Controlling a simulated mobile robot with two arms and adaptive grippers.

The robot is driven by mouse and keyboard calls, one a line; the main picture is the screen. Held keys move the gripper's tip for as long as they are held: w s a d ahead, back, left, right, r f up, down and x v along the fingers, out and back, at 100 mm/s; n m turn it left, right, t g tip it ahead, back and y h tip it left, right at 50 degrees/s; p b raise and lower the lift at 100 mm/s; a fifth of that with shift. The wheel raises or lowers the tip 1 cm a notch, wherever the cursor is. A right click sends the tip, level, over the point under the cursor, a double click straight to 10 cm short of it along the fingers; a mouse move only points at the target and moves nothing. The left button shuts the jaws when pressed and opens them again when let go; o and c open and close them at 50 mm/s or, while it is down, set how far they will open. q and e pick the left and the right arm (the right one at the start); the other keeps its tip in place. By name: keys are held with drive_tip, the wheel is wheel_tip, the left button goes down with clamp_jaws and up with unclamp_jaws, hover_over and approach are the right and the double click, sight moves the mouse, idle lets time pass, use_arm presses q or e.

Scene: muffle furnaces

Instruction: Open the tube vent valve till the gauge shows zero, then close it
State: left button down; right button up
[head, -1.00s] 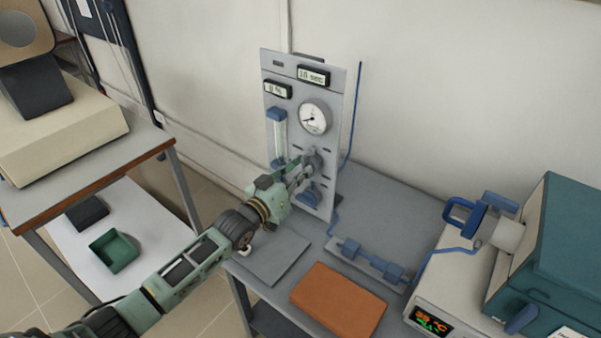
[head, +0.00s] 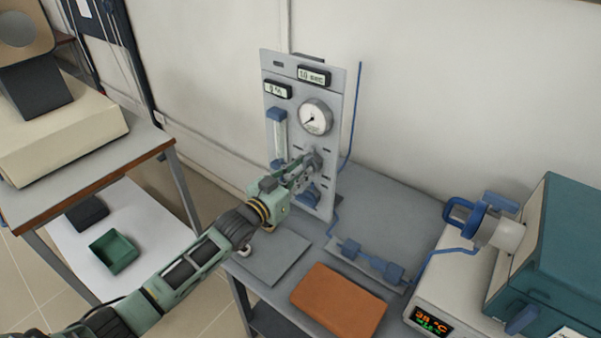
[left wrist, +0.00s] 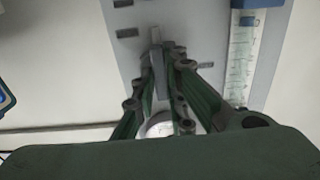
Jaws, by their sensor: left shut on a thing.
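The grey gas panel (head: 329,88) stands upright on the bench with the round white gauge (head: 316,118) on it. The gauge needle points to the lower left; its figures are too small to read. My left gripper (head: 311,167) is at the panel below the gauge, shut on the grey valve handle (left wrist: 157,66). In the left wrist view, the handle stands between the fingers, and the gauge (left wrist: 159,126) is partly hidden behind them. The fingers hide much of the valve in the head view. My right gripper is not in view.
A flow tube (head: 279,138) is on the panel's left, and a blue knob (head: 310,197) is below the gripper. An orange pad (head: 338,300), a blue-fitted pipe piece (head: 370,262) and a teal furnace (head: 550,245) are to the right. A 10 sec display (head: 314,74) tops the panel.

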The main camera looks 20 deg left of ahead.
use_arm(q)
drive_tip(key=c, duration=1.8)
unclamp_jaws()
drive_tip(key=v, duration=1.2)
